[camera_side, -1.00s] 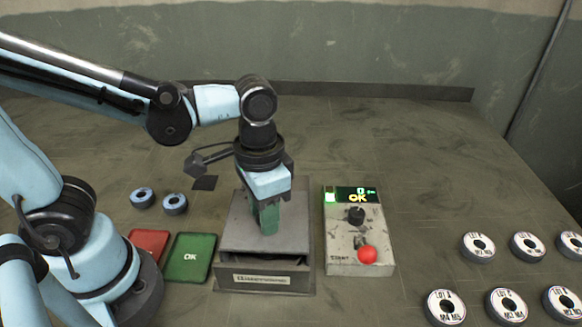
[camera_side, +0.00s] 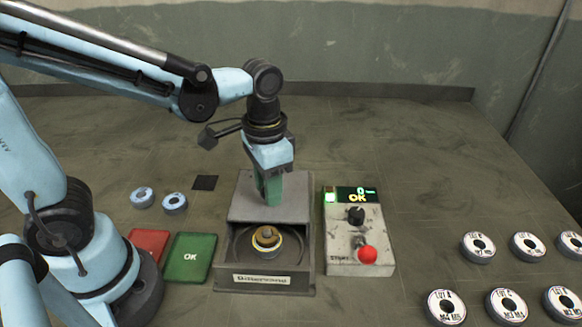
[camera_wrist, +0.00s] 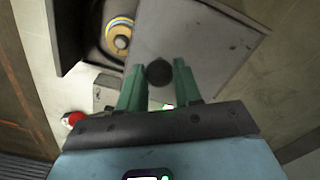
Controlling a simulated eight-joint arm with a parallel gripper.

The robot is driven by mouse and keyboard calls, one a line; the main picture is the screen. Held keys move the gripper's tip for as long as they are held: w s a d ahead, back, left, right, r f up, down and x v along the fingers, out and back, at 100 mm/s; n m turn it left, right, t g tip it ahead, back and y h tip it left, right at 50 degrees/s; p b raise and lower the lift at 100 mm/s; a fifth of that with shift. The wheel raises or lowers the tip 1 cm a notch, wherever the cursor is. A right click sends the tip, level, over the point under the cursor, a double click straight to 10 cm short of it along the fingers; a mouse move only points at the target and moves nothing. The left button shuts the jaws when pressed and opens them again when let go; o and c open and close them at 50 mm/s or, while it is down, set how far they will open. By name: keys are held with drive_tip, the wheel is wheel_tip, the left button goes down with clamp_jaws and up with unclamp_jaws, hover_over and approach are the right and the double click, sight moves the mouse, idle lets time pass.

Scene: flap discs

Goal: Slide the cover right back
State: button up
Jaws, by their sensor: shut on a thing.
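The grey cover (camera_side: 243,207) lies over the rear part of a grey box (camera_side: 302,262) with a label on its front. The front of the box is open, and a disc (camera_side: 266,239) with a yellow and blue edge sits in the round well there. My gripper (camera_side: 270,200) points down at the cover with its green fingers. In the wrist view the fingers (camera_wrist: 159,78) are shut on the cover's round dark knob (camera_wrist: 160,73). The cover (camera_wrist: 208,45) and the uncovered disc (camera_wrist: 120,36) show there too.
A control box (camera_side: 358,238) with a red button (camera_side: 368,256) and a green display reading OK stands close on the right. Green (camera_side: 190,258) and red (camera_side: 149,246) trays lie on the left, with two small discs (camera_side: 174,203) behind. Several white discs (camera_side: 478,247) lie far right.

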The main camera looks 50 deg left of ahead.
drive_tip(key=shift+w+a, duration=2.05)
drive_tip(key=shift+w, duration=0.1)
drive_tip(key=o, duration=0.8)
drive_tip(key=shift+s, duration=0.1)
drive_tip(key=shift+r, duration=0.15)
wheel_tip(320, 180, up, 8)
